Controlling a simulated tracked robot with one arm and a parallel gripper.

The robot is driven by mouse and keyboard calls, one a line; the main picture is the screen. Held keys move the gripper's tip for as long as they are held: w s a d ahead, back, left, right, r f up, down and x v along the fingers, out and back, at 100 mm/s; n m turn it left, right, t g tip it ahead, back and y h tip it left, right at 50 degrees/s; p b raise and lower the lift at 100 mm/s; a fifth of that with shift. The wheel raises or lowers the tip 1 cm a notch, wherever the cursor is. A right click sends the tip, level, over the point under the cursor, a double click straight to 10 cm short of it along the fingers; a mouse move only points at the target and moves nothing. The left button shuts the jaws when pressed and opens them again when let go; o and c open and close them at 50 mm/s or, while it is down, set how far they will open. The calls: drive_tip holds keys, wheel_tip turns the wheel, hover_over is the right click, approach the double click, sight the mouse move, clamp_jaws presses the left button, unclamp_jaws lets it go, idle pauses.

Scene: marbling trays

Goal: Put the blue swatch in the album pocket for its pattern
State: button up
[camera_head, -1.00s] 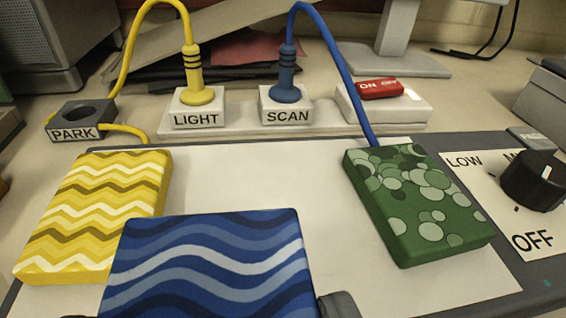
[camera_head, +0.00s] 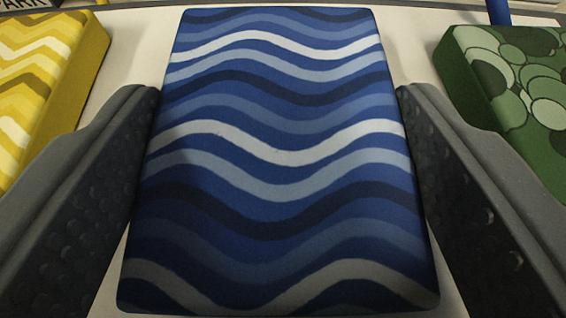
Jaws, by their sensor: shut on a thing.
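The blue swatch (camera_head: 275,180) fills the middle of the view. It is a thick block with wavy stripes in light and dark blue and pale grey. My gripper (camera_head: 278,110) has one finger along each long side of it and is shut on it. The swatch lies flat or nearly so over the white surface; I cannot tell whether it touches it. No album or pocket shows in this view.
A yellow swatch with zigzag stripes (camera_head: 45,80) lies close to the left finger. A green swatch with overlapping circles (camera_head: 515,90) lies close to the right finger. The white surface (camera_head: 140,45) is bare between them. A blue cable (camera_head: 499,12) shows at the top right.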

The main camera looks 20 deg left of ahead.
drive_tip(key=shift+f, duration=0.15)
drive_tip(key=o, duration=1)
